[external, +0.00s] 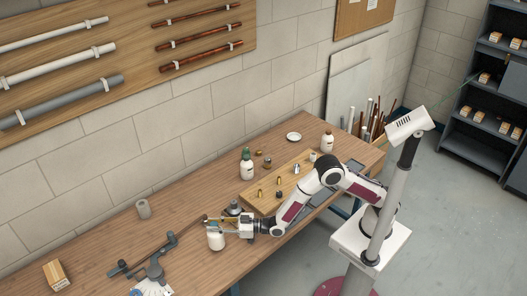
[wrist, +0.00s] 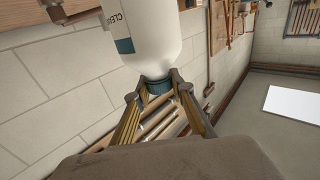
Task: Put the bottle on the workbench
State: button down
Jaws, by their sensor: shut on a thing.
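My gripper (external: 214,223) is shut on a white bottle (external: 215,240), reaching in from the right. In the wrist view the bottle (wrist: 155,40) has a blue cap and a label that is partly cut off, and the fingers (wrist: 157,88) close around the cap end. In the external view the bottle hangs below the fingers, cap end up, over the wooden workbench (external: 185,200). I cannot tell whether its base touches the bench top.
A wooden tray (external: 265,204) with small fittings lies right of the bottle. A green-capped bottle (external: 247,165) stands behind it, and another bottle (external: 327,142) is farther right. Bench space between is bare.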

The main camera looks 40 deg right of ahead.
jog(key=shift+f, duration=1.9)
jog(key=c, duration=1.7)
grip_release()
jog(key=shift+f, duration=0.1)
jog(key=shift+r+v, duration=0.15)
jog(key=shift+v, duration=2.85)
jog(key=shift+r+v, duration=0.1)
jog(key=shift+v, duration=2.9)
